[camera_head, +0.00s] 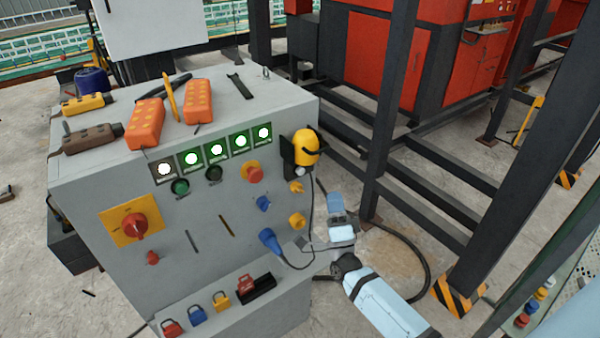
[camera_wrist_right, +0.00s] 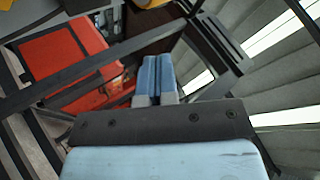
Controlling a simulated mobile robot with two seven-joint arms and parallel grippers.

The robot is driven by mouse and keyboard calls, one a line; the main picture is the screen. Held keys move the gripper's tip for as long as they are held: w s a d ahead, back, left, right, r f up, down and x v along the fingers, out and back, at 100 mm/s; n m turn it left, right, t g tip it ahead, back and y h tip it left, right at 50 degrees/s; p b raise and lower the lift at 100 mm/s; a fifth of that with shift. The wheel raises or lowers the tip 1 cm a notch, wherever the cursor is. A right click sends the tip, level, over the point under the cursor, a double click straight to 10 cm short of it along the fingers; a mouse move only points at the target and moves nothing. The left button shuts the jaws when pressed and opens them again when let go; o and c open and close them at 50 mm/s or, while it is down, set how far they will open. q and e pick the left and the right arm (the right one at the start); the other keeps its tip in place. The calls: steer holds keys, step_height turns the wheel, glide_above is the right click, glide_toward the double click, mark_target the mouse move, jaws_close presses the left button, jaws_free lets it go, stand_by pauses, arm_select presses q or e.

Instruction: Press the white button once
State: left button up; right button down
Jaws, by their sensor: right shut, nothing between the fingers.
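The grey control cabinet (camera_head: 170,240) fills the left and middle of the head view. A row of several round white lit faces, such as the one at the right end (camera_head: 263,133), runs along its upper front. A small whitish round part (camera_head: 300,171) shows below a yellow-and-black fitting at the cabinet's right edge; I cannot tell which of these is the white button. My right gripper (camera_head: 336,200) is just right of the cabinet, apart from the row. In the right wrist view its blue fingers (camera_wrist_right: 154,72) are together and empty. My left gripper is not in view.
A red emergency stop (camera_head: 254,174), a green button (camera_head: 180,186) and a red rotary switch (camera_head: 134,225) are on the front. Orange remotes (camera_head: 198,102) lie on top. A blue plug (camera_head: 270,241) with a cable and dark steel posts (camera_head: 388,110) stand near my right arm.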

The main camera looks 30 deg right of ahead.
mark_target(302, 172)
steer(key=shift+s, duration=0.1)
steer(key=w+b, duration=0.3)
steer(key=w, duration=0.6)
steer(key=shift+a+y, duration=0.3)
steer(key=shift+a, duration=0.1)
stand_by(0.3)
stand_by(1.5)
steer(key=shift+w+b, duration=0.35)
steer(key=shift+b, duration=0.05)
